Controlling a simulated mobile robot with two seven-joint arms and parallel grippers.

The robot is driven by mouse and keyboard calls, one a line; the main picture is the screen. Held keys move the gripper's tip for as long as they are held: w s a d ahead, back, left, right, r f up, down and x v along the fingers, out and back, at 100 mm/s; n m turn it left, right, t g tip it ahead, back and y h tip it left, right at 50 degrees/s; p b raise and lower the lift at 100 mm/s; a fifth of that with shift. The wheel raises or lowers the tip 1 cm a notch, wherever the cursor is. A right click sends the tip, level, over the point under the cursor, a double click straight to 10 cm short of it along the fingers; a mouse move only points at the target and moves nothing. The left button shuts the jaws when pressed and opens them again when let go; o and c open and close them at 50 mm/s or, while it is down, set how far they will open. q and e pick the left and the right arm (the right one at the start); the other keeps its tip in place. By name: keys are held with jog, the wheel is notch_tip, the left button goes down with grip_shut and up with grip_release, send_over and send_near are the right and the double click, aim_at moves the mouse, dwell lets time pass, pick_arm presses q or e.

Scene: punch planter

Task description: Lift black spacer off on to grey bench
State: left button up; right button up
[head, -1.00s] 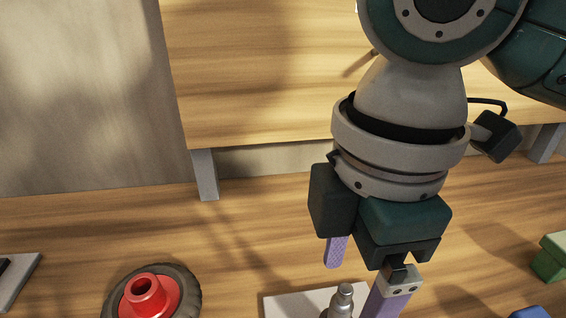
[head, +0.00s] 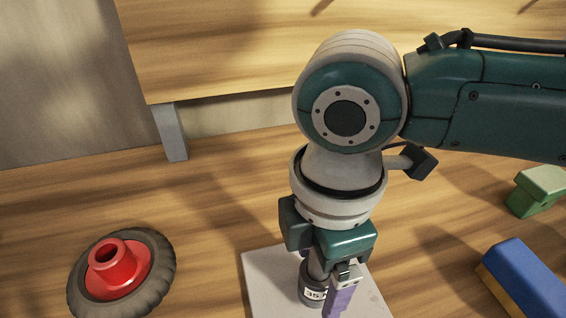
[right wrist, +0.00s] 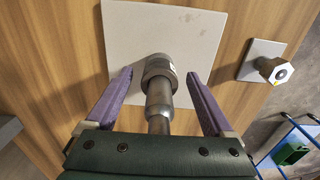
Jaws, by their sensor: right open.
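I cannot make out a black spacer in either view. My right gripper (head: 322,290) points down over a pale square plate (head: 262,285). Its two purple fingers are open in the right wrist view (right wrist: 159,75), one on each side of a grey metal cylinder (right wrist: 158,105), with a gap visible on both sides. The stepped cylinder stands on the pale plate, and a white label with digits shows on it in the head view (head: 312,294). A grey surface edge (right wrist: 8,130) shows at the left of the right wrist view; I cannot tell whether it is the grey bench. My left gripper is out of view.
A black tyre with a red hub (head: 110,255) lies left of the plate. A blue block (head: 522,280) and a green block (head: 535,190) are at the right. A hex-headed metal piece (right wrist: 275,70) is on a smaller grey plate. Wood between tyre and plate is clear.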

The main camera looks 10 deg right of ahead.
grip_shut()
jog(key=c, duration=0.6)
grip_release()
jog(key=shift+c, duration=0.2)
grip_shut()
jog(key=shift+r, duration=0.2)
jog(key=shift+r+p, duration=5.85)
jog(key=shift+p, duration=0.8)
